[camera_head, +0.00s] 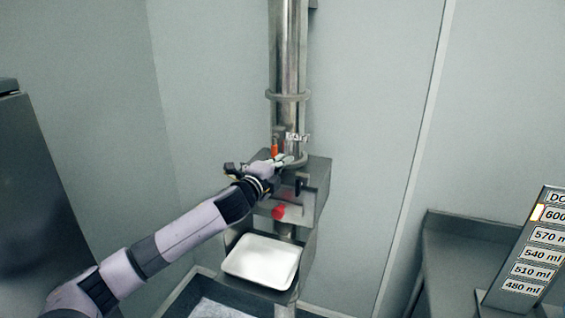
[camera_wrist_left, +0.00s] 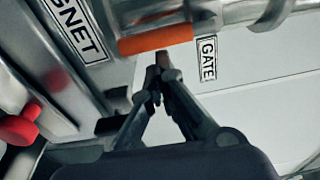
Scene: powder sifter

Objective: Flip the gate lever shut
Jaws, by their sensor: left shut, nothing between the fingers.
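The gate lever has an orange grip (camera_head: 275,148) and sits on the steel pipe of the sifter. In the left wrist view the orange grip (camera_wrist_left: 155,39) lies nearly level beside the GATE label (camera_wrist_left: 207,59). My left gripper (camera_head: 286,160) reaches in from the left, close to the lever. In the left wrist view its fingers (camera_wrist_left: 163,62) are shut and empty, with the tips just below the orange grip. I cannot tell whether they touch it. My right gripper is out of view.
A red knob (camera_head: 279,212) sits below on the steel housing (camera_head: 318,176). Beneath it is a white tray (camera_head: 262,261). A label ending in "GNET" (camera_wrist_left: 75,30) is near the fingers. A volume sign (camera_head: 528,255) stands on the right by a dark counter.

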